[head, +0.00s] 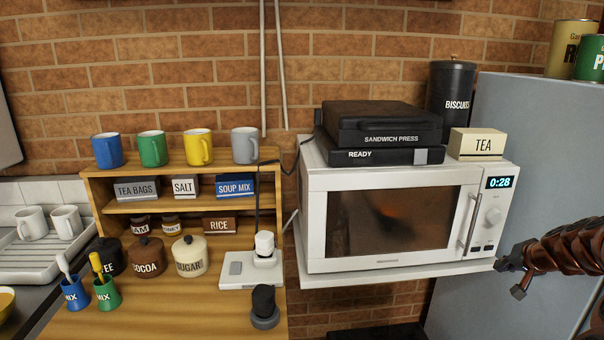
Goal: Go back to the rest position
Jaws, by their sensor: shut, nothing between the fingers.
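My gripper (507,264) is at the right, at the end of my dark brown arm that comes in from the right edge. It is shut and empty. It shows in front of the lower right corner of the white microwave (312,222), near the end of the shelf under it. I cannot tell whether it touches either. The microwave door is closed, its window glows faint orange inside, and its display (499,182) reads 0:28.
A black sandwich press (388,124) and a TEA box (476,144) stand on the microwave. A grey fridge-like cabinet (545,130) stands behind my arm. A wooden shelf unit (125,206) with mugs, boxes and jars fills the left. A drying rack (45,252) is farther left.

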